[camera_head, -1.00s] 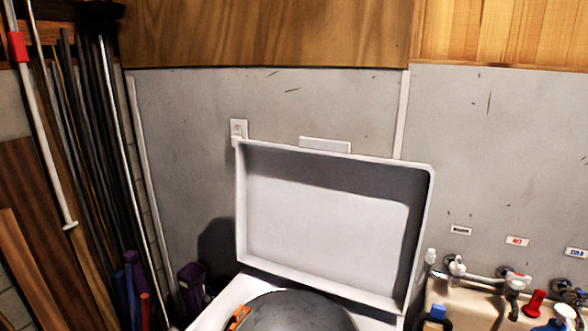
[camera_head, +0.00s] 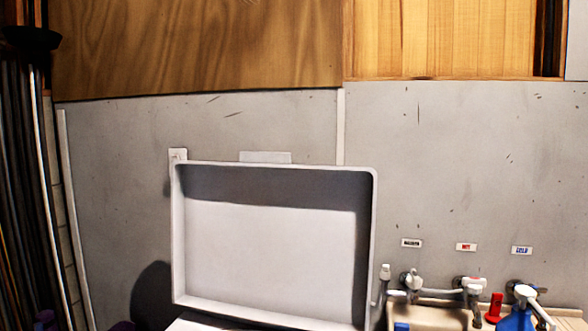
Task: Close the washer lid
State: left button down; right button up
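The washer lid (camera_head: 270,255) is white and stands raised, open, against the grey wall in the head view. Its hollow inner side faces me. Only a thin strip of the white washer top (camera_head: 190,324) shows below the lid, at the bottom edge of the picture. The drum opening is out of view. Neither of my grippers is in view.
A sink (camera_head: 430,314) with taps (camera_head: 412,281) stands right of the washer, with a red bottle (camera_head: 494,308) and a blue bottle (camera_head: 516,322). Long poles (camera_head: 22,190) lean at the left. Wood panels (camera_head: 195,45) hang above the lid.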

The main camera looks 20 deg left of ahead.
aim_at(263, 236)
jog(key=j+z, duration=0.25)
jog(key=z, duration=0.15)
jog(key=k+j+z, duration=0.15)
jog(key=z, duration=0.25)
jog(key=k+j+z, duration=0.1)
jog(key=j+z, duration=0.3)
jog(key=k+j, duration=0.15)
